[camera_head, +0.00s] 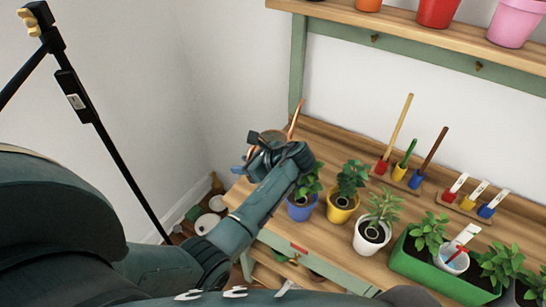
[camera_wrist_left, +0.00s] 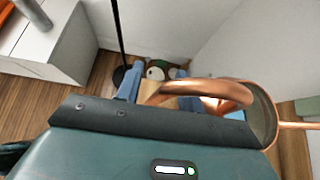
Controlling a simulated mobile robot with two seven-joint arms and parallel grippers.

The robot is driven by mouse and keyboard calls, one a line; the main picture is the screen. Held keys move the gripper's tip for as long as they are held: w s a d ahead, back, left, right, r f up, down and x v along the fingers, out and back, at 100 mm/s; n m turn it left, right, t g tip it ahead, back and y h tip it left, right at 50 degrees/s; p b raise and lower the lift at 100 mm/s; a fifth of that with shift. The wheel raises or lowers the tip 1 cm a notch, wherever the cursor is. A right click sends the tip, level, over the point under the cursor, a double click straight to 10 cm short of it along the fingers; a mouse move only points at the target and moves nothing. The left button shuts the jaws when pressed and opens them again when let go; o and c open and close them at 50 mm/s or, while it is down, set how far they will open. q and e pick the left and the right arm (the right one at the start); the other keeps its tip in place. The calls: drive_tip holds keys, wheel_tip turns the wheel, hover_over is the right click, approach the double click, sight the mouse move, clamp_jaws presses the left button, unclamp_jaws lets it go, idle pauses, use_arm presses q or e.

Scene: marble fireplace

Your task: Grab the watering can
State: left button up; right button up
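The copper watering can (camera_head: 295,118) stands at the left end of the potting bench, mostly hidden behind my left gripper (camera_head: 246,163); its thin spout rises past the wrist. In the left wrist view its curved copper handle (camera_wrist_left: 205,89) lies in front of my left gripper (camera_wrist_left: 158,88), crossing the area between the blue fingers. The fingers are spread apart, so the gripper looks open. Whether they touch the handle cannot be told. The copper body shows at the right of that view. My right gripper is not in view.
Potted plants stand close to the right of my left wrist: a blue pot (camera_head: 301,212), a yellow pot (camera_head: 341,214) and a white pot (camera_head: 369,243). A green planter (camera_head: 430,277) and tool racks are farther right. A black stand (camera_head: 103,130) rises at the left.

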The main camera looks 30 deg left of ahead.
use_arm(q)
drive_tip(key=shift+c, duration=0.6)
clamp_jaws()
drive_tip(key=shift+w+r, duration=0.1)
idle(0.5)
